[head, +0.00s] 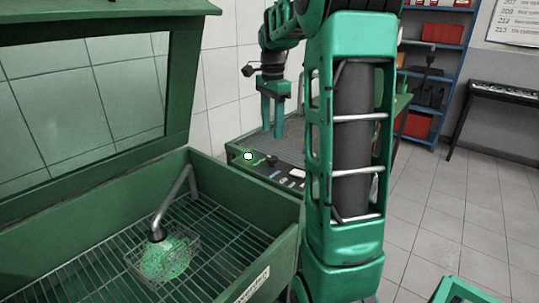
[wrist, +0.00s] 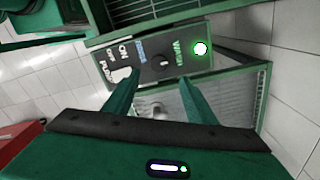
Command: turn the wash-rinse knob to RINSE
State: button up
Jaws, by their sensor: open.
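The dark control panel (wrist: 149,70) shows in the wrist view, tipped in the picture. A small black knob (wrist: 163,64) sits on it between a blue label on the left, probably RINSE, and a green WASH label (wrist: 178,52) on the right. I cannot tell which way its pointer faces. In the head view the knob (head: 271,161) is small, on the panel's sloping front. My gripper (head: 272,132) points down above and behind the panel there. In the wrist view my gripper (wrist: 158,77) is open and empty, its fingertips on either side of the knob's position, apparently apart from it.
A lit white lamp with a green ring (wrist: 200,48) is right of WASH. A white switch (wrist: 122,74) lies near the ON, OFF and PUMP labels. The green wash cabinet (head: 240,200) with its grate and bent spout (head: 172,203) stands left of my arm in the head view.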

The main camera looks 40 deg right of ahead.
aim_at(271, 158)
notch_tip(271, 158, down, 10)
jog(key=shift+f, duration=0.1)
dwell(0.4)
jog(key=c, duration=1)
